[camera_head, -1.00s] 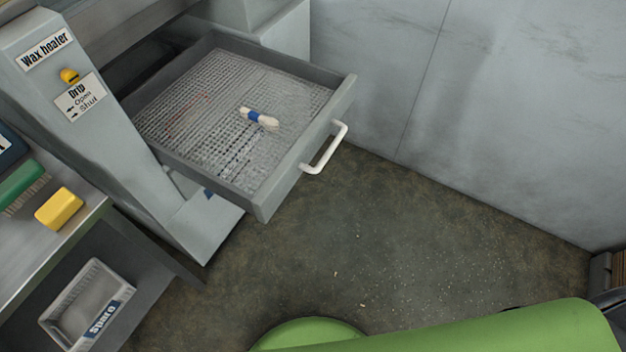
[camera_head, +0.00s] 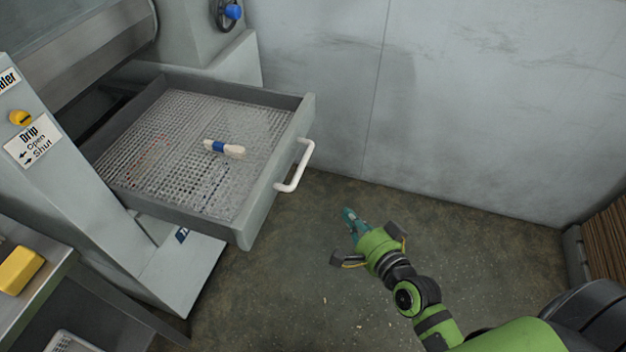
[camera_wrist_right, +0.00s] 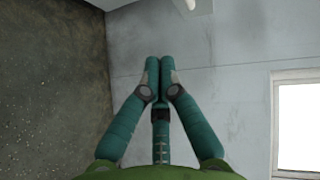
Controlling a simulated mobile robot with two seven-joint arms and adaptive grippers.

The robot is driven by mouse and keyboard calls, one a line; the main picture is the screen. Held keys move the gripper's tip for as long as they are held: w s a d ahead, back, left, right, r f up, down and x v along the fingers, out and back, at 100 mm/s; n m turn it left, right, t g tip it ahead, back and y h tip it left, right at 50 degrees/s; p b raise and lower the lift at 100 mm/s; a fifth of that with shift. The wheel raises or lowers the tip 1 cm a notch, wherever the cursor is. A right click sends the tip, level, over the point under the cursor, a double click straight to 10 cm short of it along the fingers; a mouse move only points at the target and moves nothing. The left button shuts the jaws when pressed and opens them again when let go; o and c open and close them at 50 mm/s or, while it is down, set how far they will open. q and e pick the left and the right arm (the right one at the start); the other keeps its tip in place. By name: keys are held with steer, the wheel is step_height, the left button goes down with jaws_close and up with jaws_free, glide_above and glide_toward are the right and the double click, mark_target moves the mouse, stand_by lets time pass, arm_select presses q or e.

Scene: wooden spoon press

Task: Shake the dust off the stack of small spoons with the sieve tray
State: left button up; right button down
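The sieve tray (camera_head: 246,236) is a grey drawer with a mesh floor, pulled out of the machine, with a white handle (camera_head: 297,166) on its front. The stack of small spoons (camera_head: 231,150), pale with a blue band, lies on the mesh right of the middle. My right gripper (camera_head: 349,218) is in front of the tray, to the right of the handle and apart from it. In the right wrist view its teal fingers (camera_wrist_right: 160,64) meet at the tips with nothing between them. My left gripper is out of view.
A panel with a yellow knob (camera_head: 20,118) and a Drip Open/Shut label stands left of the tray. A yellow block (camera_head: 19,270) lies on the bench at lower left. A grey wall (camera_head: 450,90) closes the back. Floor right of the tray is clear.

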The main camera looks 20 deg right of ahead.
step_height(320, 180, up, 4)
steer(key=m+t, duration=0.1)
glide_toward(304, 165)
steer(key=w+d, duration=0.2)
steer(key=w, duration=0.1)
steer(key=shift+w+a+f, duration=0.2)
steer(key=shift+w+a, duration=0.3)
steer(key=shift+a, duration=0.15)
steer(key=shift+w+a+f, duration=0.2)
steer(key=shift+w+a, duration=0.3)
steer(key=shift+a, duration=0.2)
steer(key=shift+w, duration=0.15)
